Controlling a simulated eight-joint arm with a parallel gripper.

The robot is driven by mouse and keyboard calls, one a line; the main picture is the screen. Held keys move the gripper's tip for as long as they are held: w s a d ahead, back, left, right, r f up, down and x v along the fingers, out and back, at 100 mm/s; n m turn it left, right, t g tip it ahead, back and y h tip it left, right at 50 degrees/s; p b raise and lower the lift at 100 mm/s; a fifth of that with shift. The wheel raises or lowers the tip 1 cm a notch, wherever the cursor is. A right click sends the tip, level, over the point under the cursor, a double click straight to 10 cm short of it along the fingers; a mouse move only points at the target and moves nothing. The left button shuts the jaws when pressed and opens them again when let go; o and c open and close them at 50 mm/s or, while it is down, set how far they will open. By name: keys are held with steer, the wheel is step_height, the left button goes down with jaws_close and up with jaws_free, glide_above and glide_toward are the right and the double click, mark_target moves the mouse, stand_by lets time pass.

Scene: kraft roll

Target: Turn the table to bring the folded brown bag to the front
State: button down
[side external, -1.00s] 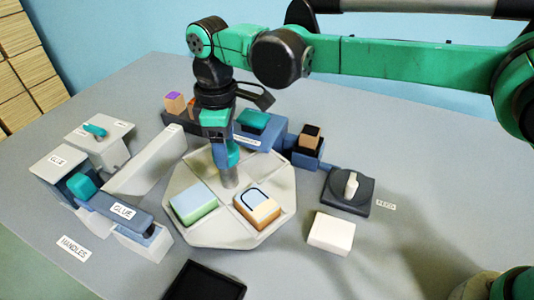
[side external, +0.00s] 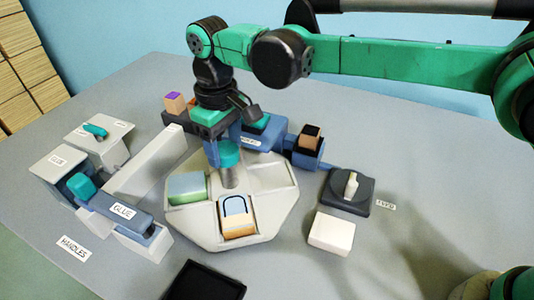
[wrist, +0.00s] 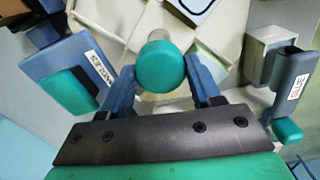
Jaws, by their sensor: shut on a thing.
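The turntable (side external: 270,212) is a pale grey many-sided plate with divided sections. A tan block with a dark blue arch on its pale top (side external: 237,217), which may be the folded brown bag, lies in its front section. A grey post with a round teal knob (side external: 230,154) stands at the centre. My gripper (side external: 224,150) is shut on the knob from above. The wrist view shows the knob (wrist: 160,66) between both blue fingers. The back sections are partly hidden by my arm.
A grey and blue GLUE station (side external: 125,210) stands left of the turntable. A dark dial base (side external: 347,192) and a white block (side external: 331,233) stand at right. A black tray (side external: 205,283) lies at the front. Blue stations with small blocks (side external: 310,145) stand behind.

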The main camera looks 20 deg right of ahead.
steer(key=shift+m, duration=3.7)
steer(key=shift+c, duration=0.8)
jaws_free()
steer(key=shift+r, duration=0.1)
steer(key=shift+r, duration=2.75)
